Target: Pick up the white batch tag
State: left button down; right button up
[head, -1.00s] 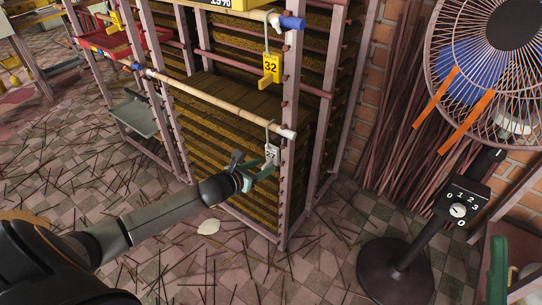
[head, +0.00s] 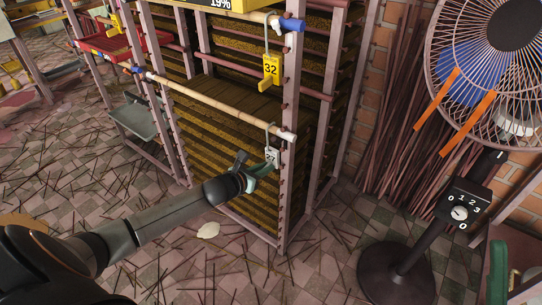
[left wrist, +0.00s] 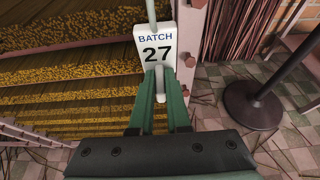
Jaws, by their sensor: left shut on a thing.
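The white batch tag (head: 271,157) hangs on a pale hook from the near end of the lower rail of the rack. In the left wrist view the tag (left wrist: 156,48) reads "BATCH 27" and is upright. My left gripper (head: 264,169) is shut on the lower part of the tag. Its green fingers (left wrist: 161,98) press on the tag from both sides in the left wrist view. The tag's lower end is partly hidden between the fingers. My right gripper is not in view.
A yellow tag marked 32 (head: 271,69) hangs from the upper rail. The wooden rail (head: 215,102) runs along the drying rack's front. A fan on a black stand (head: 398,270) stands to the right. Sticks litter the tiled floor (head: 60,180).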

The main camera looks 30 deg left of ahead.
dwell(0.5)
pick_arm(q)
jog(key=shift+s+a+r, duration=0.2)
jog(key=shift+a+r, duration=0.1)
jog(key=shift+r, duration=0.1)
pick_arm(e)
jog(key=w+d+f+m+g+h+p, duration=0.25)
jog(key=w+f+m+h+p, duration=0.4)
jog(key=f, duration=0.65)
pick_arm(q)
jog(key=shift+s+a+r, duration=3.4)
jog(key=shift+a+r, duration=1.55)
jog(key=shift+a, duration=0.75)
jog(key=s+p, duration=0.6)
jog(key=s, duration=0.3)
jog(key=shift+a+p, duration=0.3)
jog(key=shift+a, duration=0.05)
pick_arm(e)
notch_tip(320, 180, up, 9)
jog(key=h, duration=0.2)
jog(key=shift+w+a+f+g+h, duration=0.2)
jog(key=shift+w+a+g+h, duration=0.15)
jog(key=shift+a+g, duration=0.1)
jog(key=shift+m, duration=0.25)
